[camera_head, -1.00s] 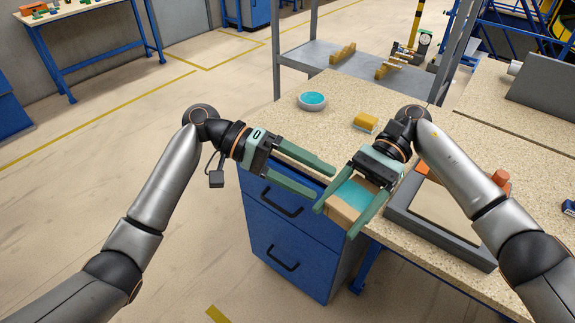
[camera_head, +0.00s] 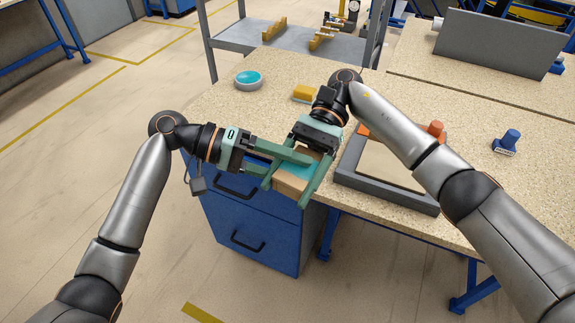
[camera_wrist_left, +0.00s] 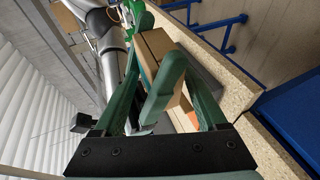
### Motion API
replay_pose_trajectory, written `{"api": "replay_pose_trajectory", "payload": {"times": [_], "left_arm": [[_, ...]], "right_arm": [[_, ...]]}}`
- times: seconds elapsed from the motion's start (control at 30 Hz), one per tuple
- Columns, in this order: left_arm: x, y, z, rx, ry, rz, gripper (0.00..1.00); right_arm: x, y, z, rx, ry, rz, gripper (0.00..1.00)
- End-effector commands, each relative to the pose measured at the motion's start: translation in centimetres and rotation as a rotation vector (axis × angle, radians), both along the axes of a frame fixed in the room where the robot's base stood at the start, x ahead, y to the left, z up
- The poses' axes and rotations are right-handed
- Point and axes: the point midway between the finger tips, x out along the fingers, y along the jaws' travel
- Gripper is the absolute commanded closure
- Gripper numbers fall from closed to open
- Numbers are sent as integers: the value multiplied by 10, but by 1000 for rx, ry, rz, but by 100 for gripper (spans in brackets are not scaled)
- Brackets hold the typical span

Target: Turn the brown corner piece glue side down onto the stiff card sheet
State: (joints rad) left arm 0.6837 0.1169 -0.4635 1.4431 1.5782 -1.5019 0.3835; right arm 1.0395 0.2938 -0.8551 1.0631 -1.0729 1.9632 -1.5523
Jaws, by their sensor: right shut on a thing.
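The brown corner piece (camera_head: 290,186) is held in my right gripper (camera_head: 287,193), whose green fingers are shut on its two sides. Its teal glue face (camera_head: 293,168) is up. It is in the air at the bench's front edge. My left gripper (camera_head: 284,167) is open, its fingers reaching in from the left close to the piece. In the left wrist view the brown piece (camera_wrist_left: 158,44) and a right finger show between the left fingers; I cannot tell whether they touch. The stiff card sheet (camera_head: 388,168) lies in a grey frame (camera_head: 385,197) to the right, partly hidden by my right arm.
A bowl of teal glue (camera_head: 248,79) and a yellow block (camera_head: 305,92) stand behind the grippers. Orange knobs (camera_head: 437,128) sit on the frame. A blue-handled stamp (camera_head: 507,140) stands on the right. A blue drawer cabinet (camera_head: 245,225) is below the left gripper.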

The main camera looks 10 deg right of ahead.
Motion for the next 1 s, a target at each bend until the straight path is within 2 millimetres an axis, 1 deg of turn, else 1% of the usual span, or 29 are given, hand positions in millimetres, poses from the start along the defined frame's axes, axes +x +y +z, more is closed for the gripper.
{"api": "replay_pose_trajectory", "payload": {"times": [0.03, 0.07, 0.57, 0.6, 0.63, 0.8, 1.0], "left_arm": [[0, 0, 0, 0, 0, 0, 32], [0, 0, 0, 0, 0, 0, 36], [0, 0, 1, -1, -2, -1, 92], [0, 0, 1, -2, -1, -1, 97], [0, 0, 1, -2, -1, -1, 100], [0, 0, 1, -1, -2, -1, 100], [0, 0, 1, -2, -1, -1, 100]], "right_arm": [[0, 0, 0, 0, 0, 0, 100], [0, 0, 0, 0, 0, 0, 100], [0, 0, -1, -3, 1, -1, 100], [0, 0, -1, -3, 1, -1, 22], [0, 0, -1, -3, 1, -1, 19], [0, 0, 0, -2, 0, -1, 0], [0, 0, 0, -1, 0, -1, 0]]}}
